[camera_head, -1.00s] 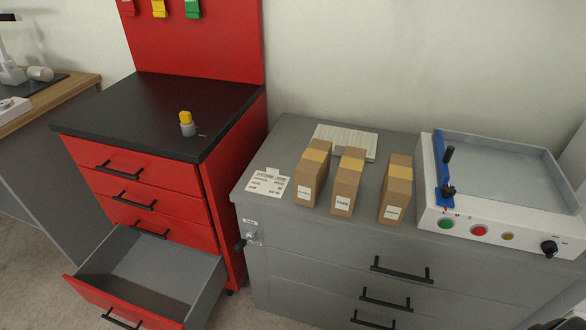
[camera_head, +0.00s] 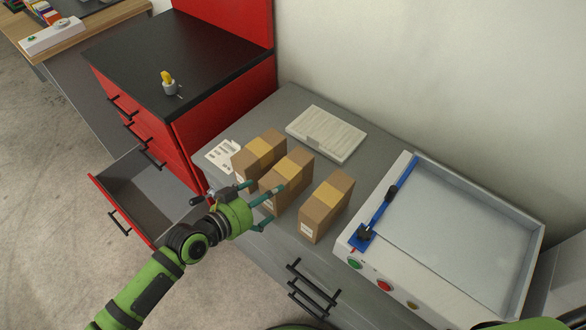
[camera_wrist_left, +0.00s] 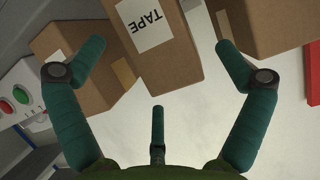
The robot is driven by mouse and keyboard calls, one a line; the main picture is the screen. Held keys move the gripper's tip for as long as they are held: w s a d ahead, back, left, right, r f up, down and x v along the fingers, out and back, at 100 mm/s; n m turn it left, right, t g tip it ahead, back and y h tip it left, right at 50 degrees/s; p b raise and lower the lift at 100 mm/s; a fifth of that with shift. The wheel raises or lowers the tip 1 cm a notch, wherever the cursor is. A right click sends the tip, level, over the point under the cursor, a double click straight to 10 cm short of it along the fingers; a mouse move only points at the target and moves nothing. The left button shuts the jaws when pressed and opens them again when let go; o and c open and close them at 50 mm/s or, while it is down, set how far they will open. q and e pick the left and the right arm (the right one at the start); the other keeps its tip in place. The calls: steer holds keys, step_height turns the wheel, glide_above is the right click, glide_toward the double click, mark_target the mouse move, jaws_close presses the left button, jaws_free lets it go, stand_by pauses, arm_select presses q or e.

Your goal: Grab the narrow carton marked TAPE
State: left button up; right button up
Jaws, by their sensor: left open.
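The narrow carton marked TAPE (camera_head: 290,167) is the middle of three brown cartons on the grey cabinet top. It stands upright with a yellow band; my gripper partly covers its front in the head view. In the left wrist view the TAPE carton (camera_wrist_left: 165,62) shows its white label upside down, between my spread fingers. My left gripper (camera_head: 264,203) is open and empty in front of the carton, its fingers pointing at it. In the wrist view the left gripper (camera_wrist_left: 160,62) shows no clear finger contact. My right gripper is not in view.
One carton (camera_head: 258,150) stands close on the left and another (camera_head: 328,200) on the right with a gap. A white ribbed tray (camera_head: 326,134) lies behind. A white machine with a blue bar (camera_head: 386,205) is at right. A red cabinet's drawer (camera_head: 140,195) hangs open at left.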

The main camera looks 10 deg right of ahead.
mark_target(295, 170)
arm_select(q)
steer(key=shift+x, duration=0.95)
steer(key=shift+w+d+f+p, duration=0.3)
steer(key=shift+d+p, duration=0.1)
steer(key=shift+d, duration=0.1)
steer(key=shift+x, duration=1.9)
steer(key=shift+s+f, duration=0.1)
steer(key=shift+s, duration=0.05)
steer(key=shift+c, duration=0.4)
steer(key=c, duration=1.3)
